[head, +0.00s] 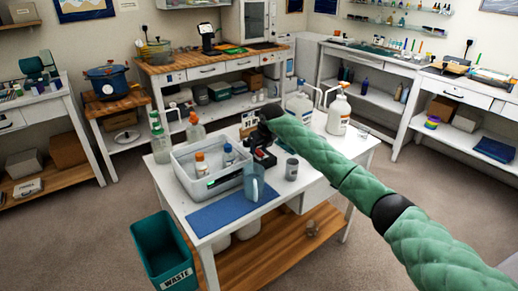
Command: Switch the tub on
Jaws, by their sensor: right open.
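The tub (200,191) is a pale grey open box on the white table, with bottles standing inside it. A small dark panel with a green mark shows on its front wall; I cannot read it. My right gripper (259,158) is black and reaches in from the right, just beyond the tub's right end. It is open, and its fingers are small and partly hidden by dark parts around them. I cannot tell whether it touches anything. My left gripper is not in view.
A blue mat (228,213) lies in front of the tub, with a blue-grey jug (254,182) at its edge. A grey cup (291,169) stands right of the jug. A teal waste bin (164,254) stands on the floor.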

